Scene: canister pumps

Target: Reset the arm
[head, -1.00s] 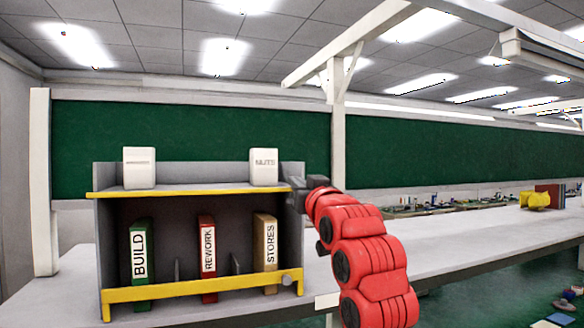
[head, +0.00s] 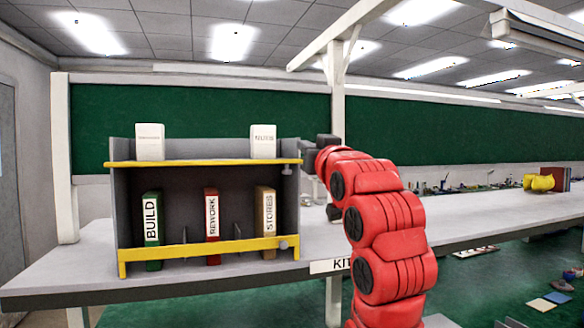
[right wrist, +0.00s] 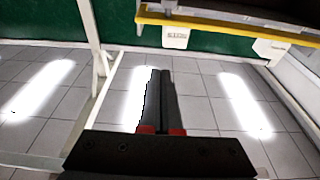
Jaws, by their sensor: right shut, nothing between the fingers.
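My right arm (head: 385,225) is red and comes up from the bottom of the head view. My right gripper (head: 308,150) is at its far end, beside the upper right corner of the grey shelf unit (head: 122,205). In the right wrist view its two dark fingers (right wrist: 162,95) lie close together, shut and empty. That view is turned over, with the ceiling low in the picture and the shelf's yellow edge at the top right. My left gripper is not in view.
The shelf unit stands on a long white bench (head: 75,265). Two white boxes, one at left (head: 150,142) and one at right (head: 264,141), stand on its top shelf. Below are green BUILD (head: 152,230), red REWORK (head: 212,225) and tan STORES (head: 266,222) binders. Yellow objects (head: 538,182) lie far right.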

